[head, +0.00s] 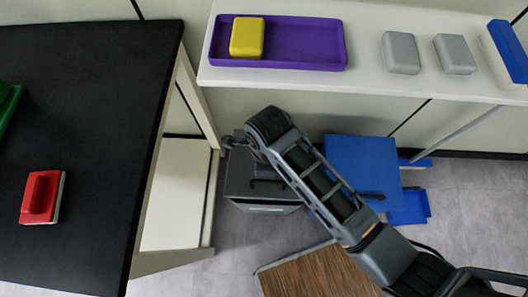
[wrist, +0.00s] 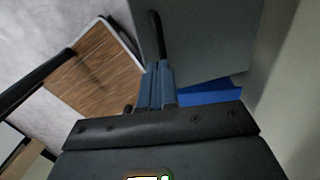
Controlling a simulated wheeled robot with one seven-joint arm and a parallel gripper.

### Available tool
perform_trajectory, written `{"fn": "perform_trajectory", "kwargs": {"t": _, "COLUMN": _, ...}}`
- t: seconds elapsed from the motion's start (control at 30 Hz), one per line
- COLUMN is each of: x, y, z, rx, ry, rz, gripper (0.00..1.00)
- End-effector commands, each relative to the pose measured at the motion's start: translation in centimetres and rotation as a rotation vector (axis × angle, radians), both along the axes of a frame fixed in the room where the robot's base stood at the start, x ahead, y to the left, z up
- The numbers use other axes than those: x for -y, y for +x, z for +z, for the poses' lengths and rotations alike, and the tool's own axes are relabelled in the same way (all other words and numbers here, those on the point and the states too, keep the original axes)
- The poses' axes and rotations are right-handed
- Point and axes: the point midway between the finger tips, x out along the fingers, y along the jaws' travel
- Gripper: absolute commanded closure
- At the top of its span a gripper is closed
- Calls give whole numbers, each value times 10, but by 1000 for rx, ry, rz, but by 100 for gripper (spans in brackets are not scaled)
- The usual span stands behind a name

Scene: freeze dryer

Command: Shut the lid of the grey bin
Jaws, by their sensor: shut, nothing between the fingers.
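The grey bin (head: 265,208) stands on the floor below the shelf, left of a blue bin. Its grey lid (head: 240,180) with a black handle lies over the top in the head view; my arm hides part of it, and I cannot tell whether it is fully down. In the wrist view a flat grey panel, seemingly this lid (wrist: 205,45), lies beyond the fingers with a black handle (wrist: 155,28) near the fingertips. My gripper (wrist: 158,66) is shut and empty. Whether it touches the lid or handle is unclear.
The blue bin (head: 358,165) stands close at the right. A wood-grained panel (head: 315,272) is in front. A black-topped table (head: 90,130) with a red block (head: 40,197) is at left. The shelf above holds a purple tray (head: 300,40) with a yellow block (head: 247,37).

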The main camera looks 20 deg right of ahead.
Motion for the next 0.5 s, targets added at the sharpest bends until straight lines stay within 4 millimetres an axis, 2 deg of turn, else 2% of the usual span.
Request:
{"fn": "perform_trajectory", "kwargs": {"t": 0.03, "x": 0, "y": -1, "z": -12, "rx": -3, "ry": -1, "rz": 1, "gripper": 100}}
{"fn": "perform_trajectory", "kwargs": {"t": 0.2, "x": -2, "y": -3, "z": -44, "rx": -1, "ry": 0, "rz": 2, "gripper": 100}}
{"fn": "perform_trajectory", "kwargs": {"t": 0.4, "x": -3, "y": -4, "z": -70, "rx": -1, "ry": 0, "rz": 2, "gripper": 100}}
{"fn": "perform_trajectory", "kwargs": {"t": 0.5, "x": -3, "y": -4, "z": -77, "rx": 0, "ry": 1, "rz": 2, "gripper": 100}}
